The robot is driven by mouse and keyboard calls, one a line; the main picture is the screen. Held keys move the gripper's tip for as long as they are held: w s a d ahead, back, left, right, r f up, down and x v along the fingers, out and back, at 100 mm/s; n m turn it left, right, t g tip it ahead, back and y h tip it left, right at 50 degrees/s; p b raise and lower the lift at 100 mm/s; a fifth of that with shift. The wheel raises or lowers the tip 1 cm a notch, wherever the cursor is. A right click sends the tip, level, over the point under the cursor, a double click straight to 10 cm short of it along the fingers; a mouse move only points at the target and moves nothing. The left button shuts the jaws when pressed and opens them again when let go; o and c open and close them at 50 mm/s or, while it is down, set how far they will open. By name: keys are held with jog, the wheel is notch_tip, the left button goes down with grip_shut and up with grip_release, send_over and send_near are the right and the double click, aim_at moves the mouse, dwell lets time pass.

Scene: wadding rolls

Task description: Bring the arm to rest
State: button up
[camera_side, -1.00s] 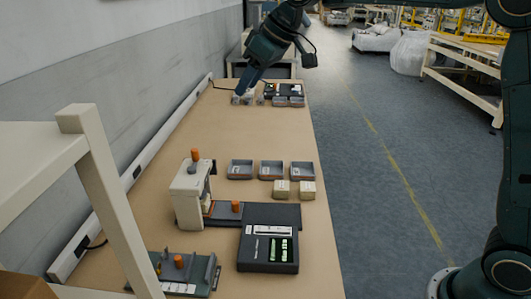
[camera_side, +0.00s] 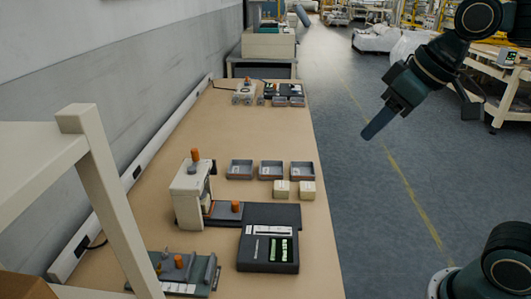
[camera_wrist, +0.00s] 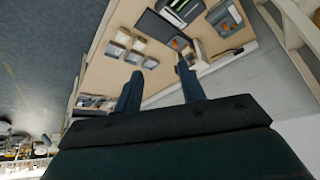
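My gripper (camera_side: 368,134) hangs in the side view over the grey floor, to the right of the table, clear of everything. It points down and to the left. In the wrist view its two fingers stand well apart with nothing between them, so my gripper (camera_wrist: 158,84) is open and empty. The brown table (camera_side: 290,128) stands to its left in the side view. Three small grey trays (camera_side: 271,169) and two cream blocks (camera_side: 307,190) are on the table.
A cream press-like fixture (camera_side: 187,195), a black device with a display (camera_side: 268,248) and a green fixture (camera_side: 190,276) are on the near table. More trays and devices (camera_side: 285,92) sit at the far end. A white frame (camera_side: 100,180) stands at left. The floor under my gripper is clear.

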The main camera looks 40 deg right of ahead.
jog(key=s+d+f+m, duration=0.1)
jog(key=s+d+f, duration=0.1)
jog(key=s+f, duration=0.3)
jog(key=s, duration=0.3)
jog(key=shift+s+f+h, duration=0.25)
jog(key=shift+h, duration=0.15)
jog(key=shift+o, duration=0.3)
jog(key=shift+w, duration=0.1)
